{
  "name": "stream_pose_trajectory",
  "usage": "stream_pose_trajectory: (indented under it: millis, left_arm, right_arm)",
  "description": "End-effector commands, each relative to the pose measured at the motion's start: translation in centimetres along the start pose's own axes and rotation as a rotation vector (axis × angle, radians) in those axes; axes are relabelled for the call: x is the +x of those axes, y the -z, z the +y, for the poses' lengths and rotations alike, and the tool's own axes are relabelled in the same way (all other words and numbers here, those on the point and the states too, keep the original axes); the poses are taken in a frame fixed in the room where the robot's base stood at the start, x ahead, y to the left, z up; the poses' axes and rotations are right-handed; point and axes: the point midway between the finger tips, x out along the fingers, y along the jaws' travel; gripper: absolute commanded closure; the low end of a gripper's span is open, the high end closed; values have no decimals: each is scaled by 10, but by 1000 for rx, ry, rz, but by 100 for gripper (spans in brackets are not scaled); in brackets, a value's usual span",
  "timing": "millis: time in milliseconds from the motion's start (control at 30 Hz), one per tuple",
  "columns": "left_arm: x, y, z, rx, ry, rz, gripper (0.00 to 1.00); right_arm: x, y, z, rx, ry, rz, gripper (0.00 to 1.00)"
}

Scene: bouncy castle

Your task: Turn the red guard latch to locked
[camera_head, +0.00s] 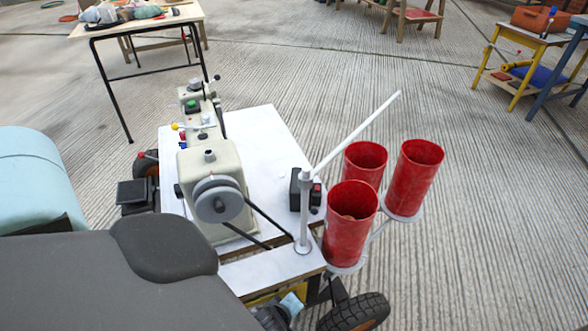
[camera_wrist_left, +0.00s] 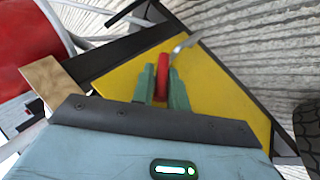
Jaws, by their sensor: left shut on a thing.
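The red guard latch (camera_wrist_left: 163,66) shows in the left wrist view, upright in front of a yellow panel (camera_wrist_left: 205,80). A bent silver piece (camera_wrist_left: 183,45) stands beside its top. My left gripper (camera_wrist_left: 162,88) has its green fingers on both sides of the red latch and is shut on it. The fingers hide part of the latch's lower end. In the head view the latch is hidden below the sewing machine's white table (camera_head: 262,272). My right gripper is in neither view.
A sewing machine (camera_head: 212,180) stands on the white table. Red cups (camera_head: 350,225) on a white stand are at its right, and one cup (camera_wrist_left: 25,45) shows in the left wrist view. A black wheel (camera_head: 355,312) sits below.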

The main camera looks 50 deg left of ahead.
Motion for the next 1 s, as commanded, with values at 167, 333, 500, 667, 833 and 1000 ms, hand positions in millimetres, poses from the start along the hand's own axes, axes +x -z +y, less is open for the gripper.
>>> stream_pose_trajectory:
  millis: [167, 333, 500, 667, 833, 1000]
  left_arm:
    - [2, 0, -8, -68, -146, -32, 100]
    - [4, 1, -10, -125, -292, -63, 100]
    - [6, 1, -13, -182, -437, -96, 100]
    - [8, 1, -14, -235, -566, -124, 100]
    - [8, 0, -15, -287, -685, -151, 100]
    - [8, 0, -15, -325, -776, -171, 100]
  right_arm:
    - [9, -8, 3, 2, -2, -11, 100]
    - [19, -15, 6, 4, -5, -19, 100]
    - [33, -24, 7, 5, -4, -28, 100]
    - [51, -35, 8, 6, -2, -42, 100]
    - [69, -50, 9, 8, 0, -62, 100]
    - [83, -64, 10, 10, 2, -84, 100]
